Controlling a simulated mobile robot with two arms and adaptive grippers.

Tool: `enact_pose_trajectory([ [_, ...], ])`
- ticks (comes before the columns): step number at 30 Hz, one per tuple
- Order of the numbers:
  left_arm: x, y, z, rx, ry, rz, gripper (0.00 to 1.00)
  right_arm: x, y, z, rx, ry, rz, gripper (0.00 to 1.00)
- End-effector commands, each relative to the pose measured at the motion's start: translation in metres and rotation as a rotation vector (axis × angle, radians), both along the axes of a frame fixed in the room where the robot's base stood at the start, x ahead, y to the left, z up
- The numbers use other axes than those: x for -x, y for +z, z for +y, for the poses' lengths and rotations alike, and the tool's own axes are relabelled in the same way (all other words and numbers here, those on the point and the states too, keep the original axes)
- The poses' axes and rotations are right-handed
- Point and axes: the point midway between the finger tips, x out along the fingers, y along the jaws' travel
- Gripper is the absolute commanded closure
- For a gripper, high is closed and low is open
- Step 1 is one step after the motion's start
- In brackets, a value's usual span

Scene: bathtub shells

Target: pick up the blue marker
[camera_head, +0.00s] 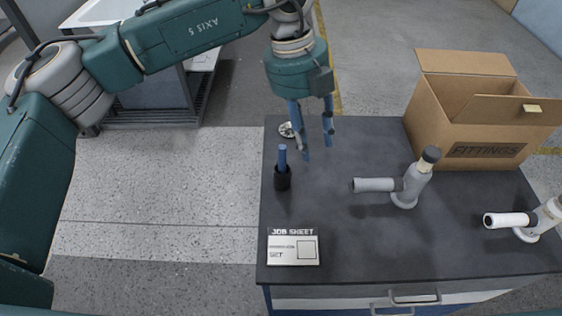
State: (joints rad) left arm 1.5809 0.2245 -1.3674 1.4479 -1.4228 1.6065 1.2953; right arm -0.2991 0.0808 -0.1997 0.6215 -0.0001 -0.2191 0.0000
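The blue marker (283,158) stands upright in a small black cup (283,180) near the left edge of the dark worktable. Only its upper part shows; the cup hides the rest. My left gripper (317,150) points down, to the right of the marker in the picture and apart from it. Its two blue fingers are spread with a gap between them and nothing held. My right gripper is not in view.
A job sheet card (293,248) lies at the table's (350,235) front left. Grey pipe fittings (408,188) and (524,220) stand to the right. An open cardboard box (478,120) stands at the back right. A small round metal piece (287,130) lies behind the cup.

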Motion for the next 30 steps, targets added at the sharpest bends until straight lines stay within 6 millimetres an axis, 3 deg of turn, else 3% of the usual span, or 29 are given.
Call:
enact_pose_trajectory([
  [1, -0.014, 0.008, 0.022, -0.085, 0.037, -0.039, 0.63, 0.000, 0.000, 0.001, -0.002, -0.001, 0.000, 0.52],
  [3, -0.024, 0.014, 0.044, -0.165, 0.077, -0.068, 0.63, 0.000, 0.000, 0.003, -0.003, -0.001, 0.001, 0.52],
  [6, -0.030, 0.016, 0.059, -0.218, 0.105, -0.084, 0.63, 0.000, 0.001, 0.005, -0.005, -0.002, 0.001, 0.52],
  [15, -0.030, -0.027, 0.060, -0.223, 0.106, -0.084, 0.63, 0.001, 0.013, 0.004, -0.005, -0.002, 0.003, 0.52],
  [20, -0.029, -0.038, 0.059, -0.222, 0.105, -0.085, 0.63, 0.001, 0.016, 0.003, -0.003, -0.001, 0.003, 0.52],
  [26, -0.026, -0.062, 0.056, -0.221, 0.103, -0.083, 0.63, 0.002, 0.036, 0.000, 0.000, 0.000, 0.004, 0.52],
  [30, -0.026, -0.082, 0.055, -0.219, 0.104, -0.085, 0.63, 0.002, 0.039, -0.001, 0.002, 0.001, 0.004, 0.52],
])
